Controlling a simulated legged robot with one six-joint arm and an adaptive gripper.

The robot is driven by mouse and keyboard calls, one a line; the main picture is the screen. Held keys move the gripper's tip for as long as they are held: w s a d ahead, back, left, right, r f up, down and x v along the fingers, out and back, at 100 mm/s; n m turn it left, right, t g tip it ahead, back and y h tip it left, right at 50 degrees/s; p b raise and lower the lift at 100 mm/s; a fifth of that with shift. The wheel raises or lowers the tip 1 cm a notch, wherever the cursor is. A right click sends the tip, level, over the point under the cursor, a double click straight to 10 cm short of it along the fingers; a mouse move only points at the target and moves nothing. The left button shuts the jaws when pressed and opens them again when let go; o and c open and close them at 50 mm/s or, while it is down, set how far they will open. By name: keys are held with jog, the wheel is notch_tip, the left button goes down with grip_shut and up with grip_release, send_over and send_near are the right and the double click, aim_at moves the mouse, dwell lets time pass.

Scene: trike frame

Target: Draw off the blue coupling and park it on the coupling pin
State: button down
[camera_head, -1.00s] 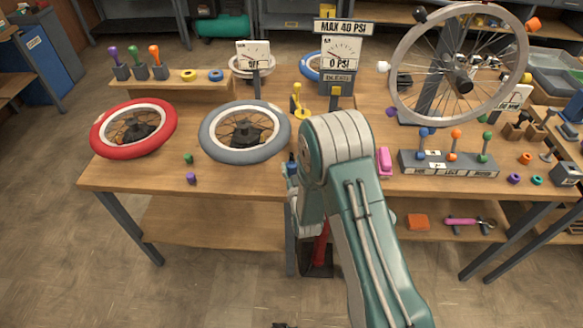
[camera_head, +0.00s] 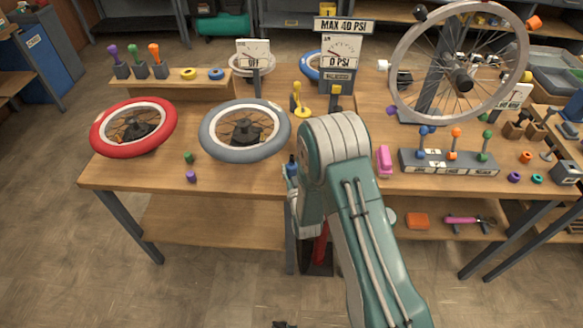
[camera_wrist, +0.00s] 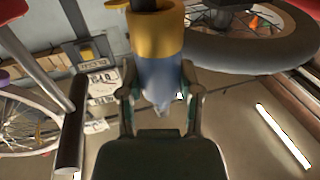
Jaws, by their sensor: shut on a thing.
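My gripper (camera_wrist: 160,95) is shut on the blue coupling (camera_wrist: 158,78), which sits between the two fingers in the wrist view. A yellow collar (camera_wrist: 155,35) with a dark top is right above the blue part; I cannot tell whether they are joined. In the head view my arm hides most of the gripper; a small dark blue piece (camera_head: 291,161) shows at the bench's front edge, beside the arm. A dark round post (camera_wrist: 74,125) stands left of the gripper in the wrist view. I cannot tell which thing is the coupling pin.
A grey-tyred wheel (camera_head: 216,147) and a red-tyred wheel (camera_head: 99,143) lie on the bench to the left. A gauge (camera_head: 342,52) reading 0 PSI stands behind. A pink block (camera_head: 384,160) and a lever block (camera_head: 450,166) are to the right. Small green and purple pieces lie in front.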

jog(key=shift+f, duration=1)
jog(key=shift+c, duration=1)
grip_release()
jog(key=shift+f, duration=0.1)
jog(key=v, duration=1.2)
jog(key=shift+w, duration=0.1)
